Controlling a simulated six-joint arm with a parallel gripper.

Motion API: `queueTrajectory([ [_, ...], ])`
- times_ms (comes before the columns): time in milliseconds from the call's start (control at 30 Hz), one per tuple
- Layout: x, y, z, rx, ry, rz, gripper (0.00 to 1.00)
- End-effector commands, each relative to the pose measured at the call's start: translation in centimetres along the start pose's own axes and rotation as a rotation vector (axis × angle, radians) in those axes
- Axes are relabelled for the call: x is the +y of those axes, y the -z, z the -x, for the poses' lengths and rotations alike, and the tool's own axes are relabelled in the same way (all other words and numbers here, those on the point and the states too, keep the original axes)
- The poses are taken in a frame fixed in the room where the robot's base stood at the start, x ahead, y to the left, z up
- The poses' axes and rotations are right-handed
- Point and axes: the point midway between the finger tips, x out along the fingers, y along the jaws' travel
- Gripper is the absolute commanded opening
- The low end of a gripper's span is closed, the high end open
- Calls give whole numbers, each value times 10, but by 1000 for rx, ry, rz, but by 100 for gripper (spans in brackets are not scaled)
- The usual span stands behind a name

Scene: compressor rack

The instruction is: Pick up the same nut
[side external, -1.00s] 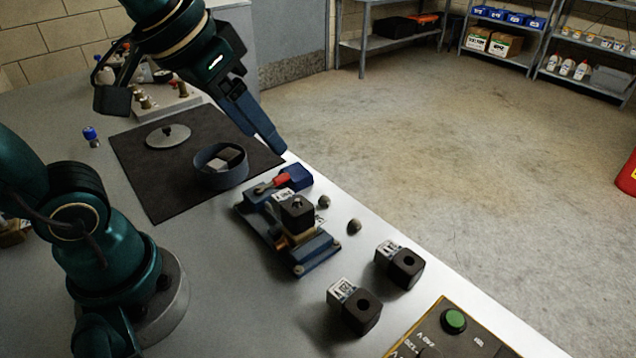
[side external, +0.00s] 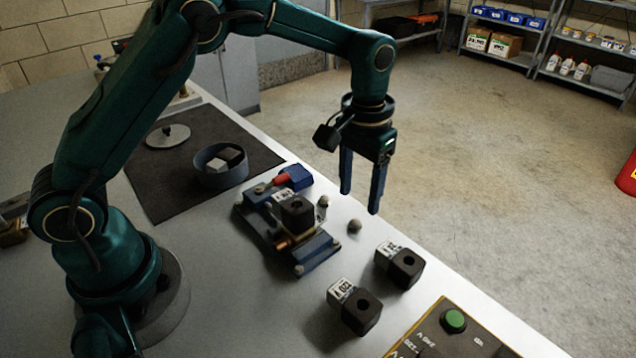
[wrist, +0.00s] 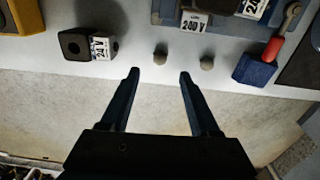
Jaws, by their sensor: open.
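Two small rounded grey-brown pieces, which look like the nuts, sit on the bench between the blue fixture and the bench edge. One nut (side external: 354,226) is nearer the loose coils; it shows in the wrist view (wrist: 160,54), roughly in line with the gap between my fingers. The other nut (side external: 323,202) is close to the fixture and shows right of the fingertips in the wrist view (wrist: 207,62). My gripper (side external: 361,203) points down, open and empty, above the bench edge near the nuts. Its fingertips show apart in the wrist view (wrist: 160,74).
A blue fixture (side external: 318,253) holds a black coil (side external: 297,212), with a red-handled blue part (side external: 296,177) beside it. Two loose black coils (side external: 405,268) (side external: 362,312) stand nearer the green-button panel (side external: 454,321). A round dish (side external: 221,180) sits on the dark mat (side external: 150,195).

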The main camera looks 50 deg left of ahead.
Motion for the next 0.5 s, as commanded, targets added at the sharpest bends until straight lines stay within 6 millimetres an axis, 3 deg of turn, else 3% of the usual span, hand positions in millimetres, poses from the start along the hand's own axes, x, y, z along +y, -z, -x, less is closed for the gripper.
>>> queueTrajectory([
  [500,1,-4,-54,-15,2,-5,62],
])
